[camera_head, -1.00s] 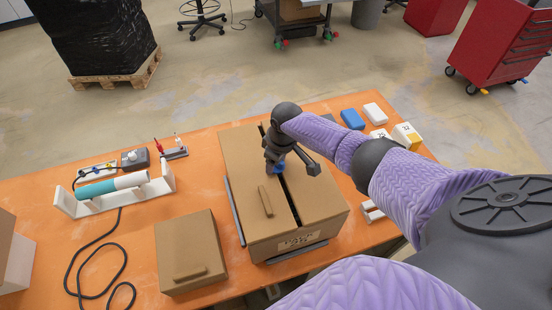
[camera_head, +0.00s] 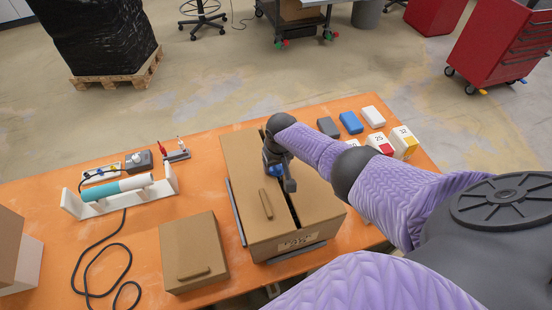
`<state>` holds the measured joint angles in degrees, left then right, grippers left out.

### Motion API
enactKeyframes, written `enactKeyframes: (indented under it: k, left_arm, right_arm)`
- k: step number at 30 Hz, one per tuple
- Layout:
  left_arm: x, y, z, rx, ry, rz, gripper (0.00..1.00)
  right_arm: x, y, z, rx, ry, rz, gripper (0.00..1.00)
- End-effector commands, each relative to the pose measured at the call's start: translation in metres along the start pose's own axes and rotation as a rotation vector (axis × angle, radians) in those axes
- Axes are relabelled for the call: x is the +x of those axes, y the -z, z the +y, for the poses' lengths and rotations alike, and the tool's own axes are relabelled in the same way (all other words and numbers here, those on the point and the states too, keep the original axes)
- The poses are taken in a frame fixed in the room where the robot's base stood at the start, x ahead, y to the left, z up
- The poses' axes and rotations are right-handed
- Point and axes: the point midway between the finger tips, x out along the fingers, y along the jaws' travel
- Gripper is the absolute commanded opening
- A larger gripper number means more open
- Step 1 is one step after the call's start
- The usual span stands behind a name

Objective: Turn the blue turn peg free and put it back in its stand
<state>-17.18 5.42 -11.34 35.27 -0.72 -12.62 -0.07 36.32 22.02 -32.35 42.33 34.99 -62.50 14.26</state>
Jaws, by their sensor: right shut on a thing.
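The blue turn peg (camera_head: 275,170) shows only as a small blue patch at the slot in the top of the brown socket box (camera_head: 240,165). My right gripper (camera_head: 279,174) is over the box's slot, shut on the peg, and hides most of it. Whether the peg is still in the box's socket cannot be told. A small stand (camera_head: 177,154) with a red peg and a pale peg is at the back, left of the box. My left gripper does not show.
A smaller brown box (camera_head: 190,245) stands left of the socket box. A teal and white cylinder (camera_head: 118,187) lies in a white cradle, with a black cable (camera_head: 95,262) in front. Grey, blue (camera_head: 351,122) and white blocks and numbered boxes (camera_head: 404,141) stand at the back right.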

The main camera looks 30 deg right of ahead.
Motion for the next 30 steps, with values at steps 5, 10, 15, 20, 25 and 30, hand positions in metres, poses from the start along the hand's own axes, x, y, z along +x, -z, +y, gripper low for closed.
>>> enactKeyframes:
  k: [5,10,15,20,25,30]
  left_arm:
    - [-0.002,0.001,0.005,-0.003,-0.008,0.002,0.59]
    - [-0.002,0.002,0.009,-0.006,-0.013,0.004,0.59]
    - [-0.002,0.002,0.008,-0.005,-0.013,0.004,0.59]
    - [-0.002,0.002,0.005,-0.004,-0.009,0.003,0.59]
    - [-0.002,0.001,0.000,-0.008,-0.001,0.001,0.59]
    - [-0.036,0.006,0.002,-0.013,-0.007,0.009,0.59]
  right_arm:
    - [0.001,-0.001,0.001,0.066,-0.011,-0.004,0.23]
    - [0.001,-0.001,0.001,0.064,-0.011,-0.004,0.91]
    - [0.001,-0.001,0.001,0.063,-0.011,-0.004,1.00]
    - [0.001,-0.002,0.001,0.063,-0.011,-0.004,1.00]
    - [0.001,-0.002,0.001,0.063,-0.011,-0.004,1.00]
    - [-0.042,0.000,0.001,0.060,-0.011,-0.001,1.00]
